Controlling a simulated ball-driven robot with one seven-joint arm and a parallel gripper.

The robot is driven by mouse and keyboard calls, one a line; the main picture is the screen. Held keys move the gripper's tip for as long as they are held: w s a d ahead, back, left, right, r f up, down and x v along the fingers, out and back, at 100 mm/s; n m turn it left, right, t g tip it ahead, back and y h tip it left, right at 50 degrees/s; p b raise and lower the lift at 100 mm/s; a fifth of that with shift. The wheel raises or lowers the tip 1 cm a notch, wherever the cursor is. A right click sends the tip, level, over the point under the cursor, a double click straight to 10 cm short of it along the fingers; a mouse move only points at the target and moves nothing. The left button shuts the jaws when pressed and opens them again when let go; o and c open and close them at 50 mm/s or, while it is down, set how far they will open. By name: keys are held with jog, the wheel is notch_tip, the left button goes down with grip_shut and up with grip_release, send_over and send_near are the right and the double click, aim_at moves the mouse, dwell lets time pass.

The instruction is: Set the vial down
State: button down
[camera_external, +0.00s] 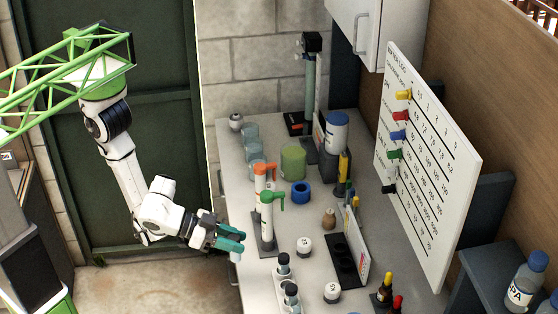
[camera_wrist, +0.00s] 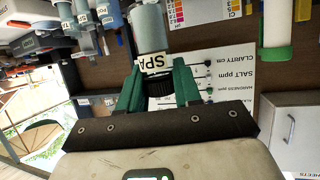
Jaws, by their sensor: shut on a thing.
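My gripper (camera_external: 231,240) has teal fingers and is at the left edge of the counter (camera_external: 237,176), apart from the objects on it. In the wrist view, which looks upside down, my gripper (camera_wrist: 158,88) is shut on the black cap of a grey vial (camera_wrist: 149,28) labelled "SPA". Similar dark-capped vials stand in a row at the counter's near left, one vial (camera_external: 284,263) behind another (camera_external: 291,291). Blurred vials (camera_wrist: 87,38) also show at the upper left of the wrist view.
Orange-topped and green-topped tubes (camera_external: 267,212) stand on the counter beyond my gripper. White round pots (camera_external: 304,246), a blue ring (camera_external: 301,192) and a black tray (camera_external: 345,262) lie further right. A white chart board (camera_external: 430,160) leans at the wall. Some counter between is bare.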

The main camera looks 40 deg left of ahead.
jog(key=shift+s+a+r, duration=0.15)
jog(key=shift+s+a, duration=0.05)
jog(key=shift+a, duration=0.15)
jog(key=s+d+f+m+g, duration=0.1)
jog(key=s+d, duration=0.4)
jog(key=d, duration=0.5)
jog(key=s+d+f+m+g+h, duration=0.1)
jog(key=s+d+f+m+g, duration=0.1)
jog(key=s+d, duration=0.4)
jog(key=s+d+f+m+g+h, duration=0.1)
jog(key=s+d+f, duration=0.2)
jog(key=d, duration=1.3)
jog(key=s, duration=0.3)
jog(key=shift+d+f+g, duration=0.25)
jog(key=shift+f+g, duration=0.1)
jog(key=shift+g, duration=0.05)
jog(key=shift+w, duration=0.1)
